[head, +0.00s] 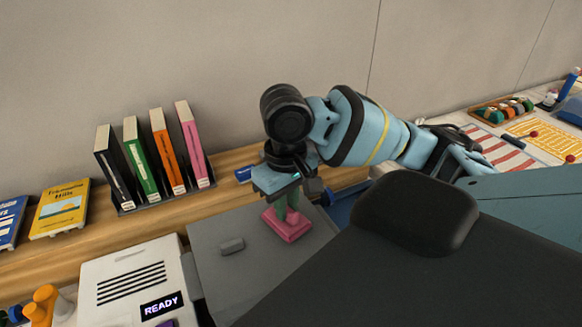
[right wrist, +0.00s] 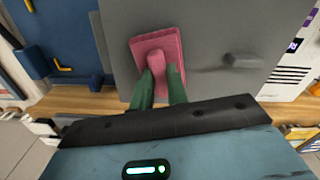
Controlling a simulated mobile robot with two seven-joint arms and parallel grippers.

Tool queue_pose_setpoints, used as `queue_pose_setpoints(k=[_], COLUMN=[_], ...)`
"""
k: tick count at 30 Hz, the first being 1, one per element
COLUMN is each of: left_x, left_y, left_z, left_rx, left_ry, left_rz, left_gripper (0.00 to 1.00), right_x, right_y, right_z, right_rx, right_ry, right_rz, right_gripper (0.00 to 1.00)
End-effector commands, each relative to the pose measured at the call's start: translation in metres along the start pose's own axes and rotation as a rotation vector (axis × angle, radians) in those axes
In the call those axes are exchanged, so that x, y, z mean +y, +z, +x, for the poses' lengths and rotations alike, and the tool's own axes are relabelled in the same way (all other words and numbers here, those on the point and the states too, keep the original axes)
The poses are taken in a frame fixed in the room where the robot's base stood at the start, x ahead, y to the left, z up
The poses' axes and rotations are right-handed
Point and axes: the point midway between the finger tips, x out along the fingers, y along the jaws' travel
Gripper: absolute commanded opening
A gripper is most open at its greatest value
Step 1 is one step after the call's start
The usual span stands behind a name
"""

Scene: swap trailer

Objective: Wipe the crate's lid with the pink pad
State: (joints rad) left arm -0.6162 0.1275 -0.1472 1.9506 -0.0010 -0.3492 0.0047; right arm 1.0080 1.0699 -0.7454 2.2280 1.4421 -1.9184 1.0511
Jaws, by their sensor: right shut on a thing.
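The pink pad (head: 287,226) is at the right part of the crate's grey lid (head: 215,268) in the head view. My right gripper (head: 291,206) points down and is shut on the pad. In the right wrist view the green fingers (right wrist: 162,84) hold the raised middle of the pad (right wrist: 157,52), and its flat base lies on or just over the lid (right wrist: 205,25); I cannot tell if it touches. A small grey handle (head: 232,246) stands up from the lid to the left of the pad. My left gripper is not in view.
A white box with a READY label (head: 135,282) stands left of the crate. Behind, several upright books (head: 155,160) stand in a rack on the wooden shelf (head: 60,256). A yellow book (head: 60,209) lies further left. Trays and bottles crowd the far right.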

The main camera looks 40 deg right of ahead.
Motion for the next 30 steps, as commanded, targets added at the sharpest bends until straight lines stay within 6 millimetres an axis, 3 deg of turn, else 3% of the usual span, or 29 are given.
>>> queue_pose_setpoints(k=[10,22,30], left_x=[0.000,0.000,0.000], left_y=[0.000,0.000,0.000], left_z=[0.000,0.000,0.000], left_rx=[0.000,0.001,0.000], left_ry=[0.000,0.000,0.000], left_rz=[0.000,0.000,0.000], left_gripper=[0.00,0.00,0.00], right_x=[0.001,0.008,0.010], right_y=[-0.006,-0.034,-0.038], right_z=[-0.001,0.002,0.003], right_rx=[0.001,0.001,0.001], right_ry=[-0.001,-0.002,-0.001], right_rz=[0.000,0.000,-0.001], right_gripper=[0.00,0.00,0.00])
